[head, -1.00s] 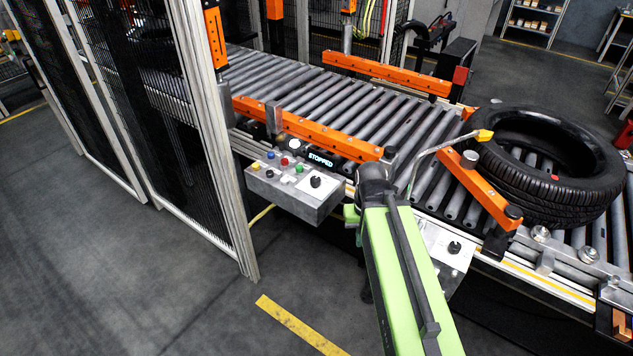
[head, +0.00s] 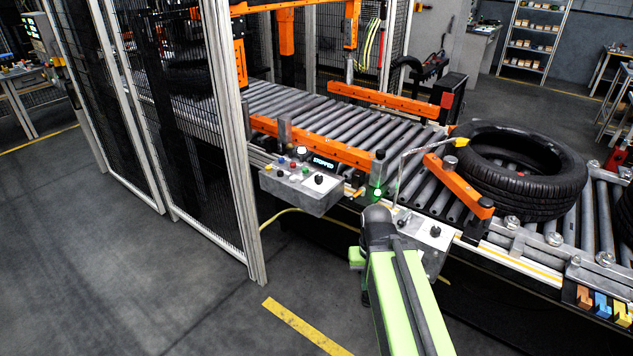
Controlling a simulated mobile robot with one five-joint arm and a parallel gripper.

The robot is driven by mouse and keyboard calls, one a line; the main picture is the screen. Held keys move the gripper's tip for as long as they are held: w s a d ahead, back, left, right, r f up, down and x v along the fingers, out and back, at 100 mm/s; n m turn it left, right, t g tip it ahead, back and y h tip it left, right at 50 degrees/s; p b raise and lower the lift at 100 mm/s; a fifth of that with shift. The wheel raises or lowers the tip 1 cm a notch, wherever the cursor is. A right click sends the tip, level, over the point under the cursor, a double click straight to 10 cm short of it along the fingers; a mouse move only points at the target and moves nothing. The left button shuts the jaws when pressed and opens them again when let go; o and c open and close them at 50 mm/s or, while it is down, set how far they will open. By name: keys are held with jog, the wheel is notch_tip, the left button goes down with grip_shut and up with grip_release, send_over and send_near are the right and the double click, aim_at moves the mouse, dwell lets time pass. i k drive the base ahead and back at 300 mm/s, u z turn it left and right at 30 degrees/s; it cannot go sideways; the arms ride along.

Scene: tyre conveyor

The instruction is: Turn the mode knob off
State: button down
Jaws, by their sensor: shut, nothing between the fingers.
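Two black knobs on white plates are in the head view, and I cannot tell which is the mode knob. One knob (head: 319,180) is at the right end of the left grey control box (head: 300,199). The other knob (head: 435,231) is on the right control box (head: 431,262), just right of my arm. The pointer settings are too small to read. A small display (head: 322,162) behind the left box reads "STOPPED". My green arm reaches up from the bottom, its dark joint between the boxes.
The left box carries several coloured buttons. A green light (head: 377,193) glows beyond my arm. A tyre (head: 522,170) lies on the roller conveyor (head: 300,110) beside orange guide rails. A mesh fence (head: 190,110) stands left. Open floor (head: 130,260) lies at front left.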

aim_at(318, 179)
jog(key=u, duration=0.2)
jog(key=i, duration=1)
jog(key=u, duration=1.3)
jog(key=k, duration=0.9)
jog(key=z, duration=0.95)
jog(key=i, duration=1.05)
jog(key=z, duration=0.05)
